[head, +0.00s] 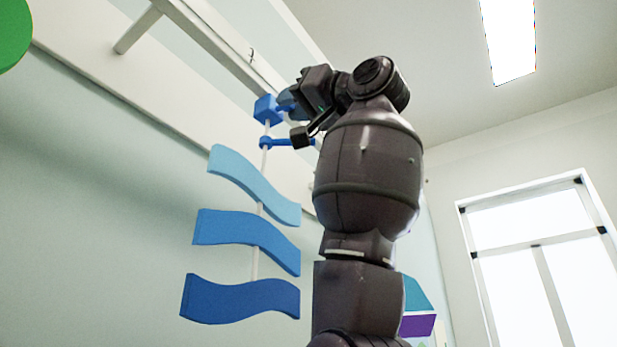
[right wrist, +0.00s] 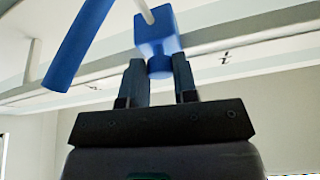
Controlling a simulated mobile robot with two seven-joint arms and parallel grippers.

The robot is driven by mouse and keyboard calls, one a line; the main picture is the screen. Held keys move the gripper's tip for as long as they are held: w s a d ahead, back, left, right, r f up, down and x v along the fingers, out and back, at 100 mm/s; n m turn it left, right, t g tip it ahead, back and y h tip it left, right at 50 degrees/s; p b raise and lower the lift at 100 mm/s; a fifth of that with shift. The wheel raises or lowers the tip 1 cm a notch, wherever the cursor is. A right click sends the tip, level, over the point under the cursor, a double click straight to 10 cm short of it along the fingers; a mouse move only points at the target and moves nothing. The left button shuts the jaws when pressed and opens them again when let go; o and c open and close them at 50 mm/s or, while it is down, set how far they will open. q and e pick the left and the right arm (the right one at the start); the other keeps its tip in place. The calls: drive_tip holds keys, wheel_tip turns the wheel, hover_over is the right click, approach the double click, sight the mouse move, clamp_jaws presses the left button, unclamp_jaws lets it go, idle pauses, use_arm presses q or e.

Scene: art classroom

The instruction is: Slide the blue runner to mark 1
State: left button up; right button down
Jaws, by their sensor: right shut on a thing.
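The blue runner (head: 266,109) is a blue block on the white overhead rail (head: 212,38), with a white rod hanging below it. In the right wrist view the runner (right wrist: 156,32) shows above a round blue knob (right wrist: 160,67). My right gripper (head: 290,103) is at the runner's right side in the head view. In the right wrist view its fingers (right wrist: 160,78) are shut on the knob, one on each side. A small dark mark (head: 252,54) shows on the rail away from the runner; it also shows in the right wrist view (right wrist: 225,57), too small to read. My left gripper is out of view.
Wavy blue panels (head: 245,228) hang on the rod below the runner. A blue bar (head: 290,142) sticks out from the rod under my right gripper. A white bracket (head: 138,29) joins the rail to the wall. A window (head: 530,235) is at right.

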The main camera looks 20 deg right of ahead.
use_arm(q)
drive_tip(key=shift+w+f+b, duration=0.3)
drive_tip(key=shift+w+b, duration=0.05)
drive_tip(key=shift+b, duration=0.05)
use_arm(e)
drive_tip(key=s+a, duration=0.4)
drive_tip(key=a, duration=0.2)
drive_tip(key=shift+s, duration=0.35)
drive_tip(key=shift+d, duration=0.1)
drive_tip(key=c, duration=0.9)
unclamp_jaws()
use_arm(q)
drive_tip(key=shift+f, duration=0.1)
